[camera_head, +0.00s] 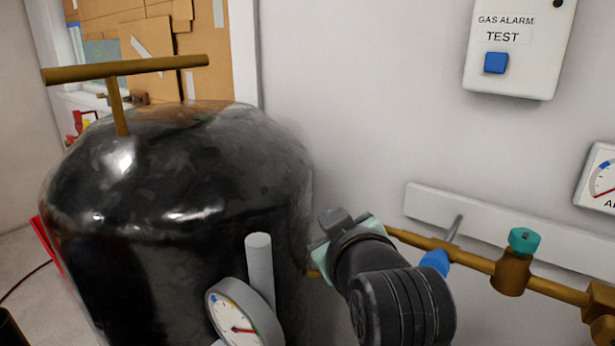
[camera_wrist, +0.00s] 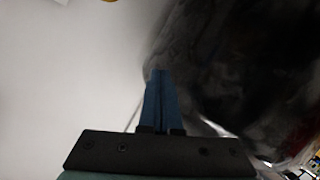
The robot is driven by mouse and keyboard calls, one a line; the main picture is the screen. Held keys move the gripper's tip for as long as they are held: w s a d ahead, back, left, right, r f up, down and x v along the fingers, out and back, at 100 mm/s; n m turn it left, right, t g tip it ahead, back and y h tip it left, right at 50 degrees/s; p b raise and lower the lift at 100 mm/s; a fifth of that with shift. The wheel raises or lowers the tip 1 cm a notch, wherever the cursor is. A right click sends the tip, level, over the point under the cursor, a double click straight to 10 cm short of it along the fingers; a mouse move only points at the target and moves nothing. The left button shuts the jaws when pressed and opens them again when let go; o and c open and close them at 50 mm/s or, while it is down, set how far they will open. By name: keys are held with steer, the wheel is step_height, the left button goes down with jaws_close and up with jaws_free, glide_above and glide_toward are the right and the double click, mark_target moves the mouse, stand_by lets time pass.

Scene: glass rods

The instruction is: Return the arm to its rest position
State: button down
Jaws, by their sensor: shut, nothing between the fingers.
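My gripper (camera_wrist: 159,75) shows in the wrist view as two blue fingers pressed together, with nothing between them. They point away from the camera, with a white wall to the left and a blurred dark, glossy surface to the right. In the head view my black arm comes up from the bottom, right of the tank and in front of the brass pipe. My wrist end shows there beside the tank's right side; the fingers are hidden. I cannot tell whether they touch anything.
A glossy black tank (camera_head: 180,190) with a brass T-handle (camera_head: 125,69) fills the left. A round gauge (camera_head: 236,318) sits low in front. A brass pipe (camera_head: 475,262) with a teal knob (camera_head: 523,240) runs along the right wall. A gas alarm box (camera_head: 520,75) hangs above.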

steer(key=s+a+r+m+t, duration=0.1)
steer(key=s+a+r+t, duration=0.15)
steer(key=r, duration=0.35)
steer(key=s+a+r+m+t, duration=0.1)
steer(key=r+t, duration=0.2)
steer(key=r, duration=0.4)
steer(key=s+r+m+t+h, duration=0.3)
steer(key=s+r+m+t, duration=0.35)
steer(key=s+r, duration=0.9)
step_height(320, 180, up, 13)
steer(key=n+t+p, duration=0.1)
steer(key=p, duration=1.2)
steer(key=shift+w+d+f+y+p, duration=0.15)
steer(key=shift+w+f+y+p, duration=0.1)
steer(key=shift+y+p, duration=0.15)
steer(key=shift+n, duration=0.25)
